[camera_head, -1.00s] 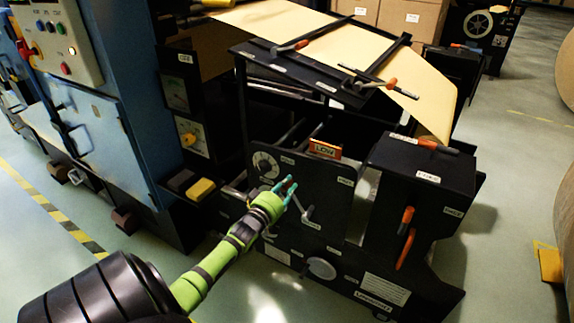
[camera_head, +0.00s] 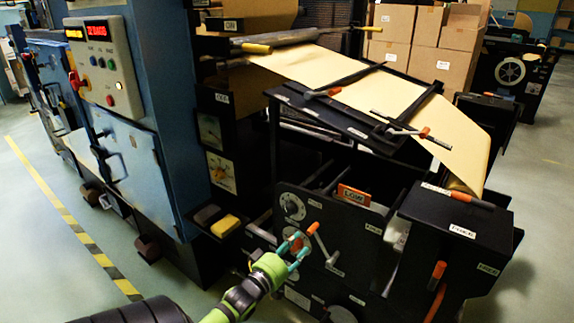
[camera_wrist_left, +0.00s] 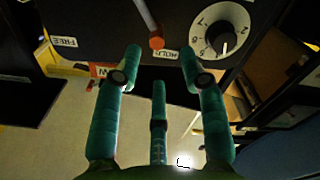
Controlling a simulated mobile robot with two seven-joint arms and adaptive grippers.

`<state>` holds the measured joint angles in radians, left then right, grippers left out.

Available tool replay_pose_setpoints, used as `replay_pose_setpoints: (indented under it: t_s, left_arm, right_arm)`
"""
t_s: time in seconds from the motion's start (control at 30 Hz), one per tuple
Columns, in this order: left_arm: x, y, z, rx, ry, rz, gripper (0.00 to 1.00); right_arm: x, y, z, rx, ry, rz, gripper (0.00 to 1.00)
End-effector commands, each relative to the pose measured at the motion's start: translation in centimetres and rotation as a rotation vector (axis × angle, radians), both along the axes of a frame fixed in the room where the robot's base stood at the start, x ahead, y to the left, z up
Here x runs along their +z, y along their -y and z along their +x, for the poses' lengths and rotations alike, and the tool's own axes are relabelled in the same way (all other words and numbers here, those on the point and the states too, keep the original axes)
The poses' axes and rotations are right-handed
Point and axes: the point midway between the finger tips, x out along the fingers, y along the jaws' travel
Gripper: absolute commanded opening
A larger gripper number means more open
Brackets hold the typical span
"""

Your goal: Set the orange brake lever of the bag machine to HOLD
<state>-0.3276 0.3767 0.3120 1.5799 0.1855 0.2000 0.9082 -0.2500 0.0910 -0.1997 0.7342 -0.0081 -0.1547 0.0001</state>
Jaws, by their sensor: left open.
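The brake lever (camera_head: 313,228) is a grey rod with an orange tip on the bag machine's dark side panel. In the left wrist view its orange tip (camera_wrist_left: 156,43) is right beside the HOLD label (camera_wrist_left: 160,53), with the FREE label (camera_wrist_left: 63,41) farther left. My left gripper (camera_head: 299,245) has teal fingers spread open and empty, just left of and below the tip in the head view. In the wrist view, its fingers (camera_wrist_left: 160,65) lie below the tip; I cannot tell whether they touch it. My right gripper is not in view.
A numbered dial (camera_wrist_left: 222,38) is close beside the lever. An orange LOW plate (camera_head: 354,195) stands above the panel. Another orange handle (camera_head: 438,270) is on the box at right. Kraft paper (camera_head: 345,83) runs over the frame. A blue cabinet (camera_head: 130,160) stands at left.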

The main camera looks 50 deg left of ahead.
Motion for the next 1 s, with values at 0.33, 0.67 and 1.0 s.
replay_pose_setpoints:
  t_s: [0.33,0.67,1.0]
  left_arm:
    - [0.2,0.7,-3.4,0.001,0.003,0.001,0.42]
    - [0.2,0.8,-3.4,0.000,0.003,0.001,0.42]
    - [-0.9,1.0,-3.6,0.004,-0.032,0.006,0.42]
  right_arm:
    - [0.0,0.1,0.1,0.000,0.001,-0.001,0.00]
    - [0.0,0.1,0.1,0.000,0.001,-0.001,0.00]
    - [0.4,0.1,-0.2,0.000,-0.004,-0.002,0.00]
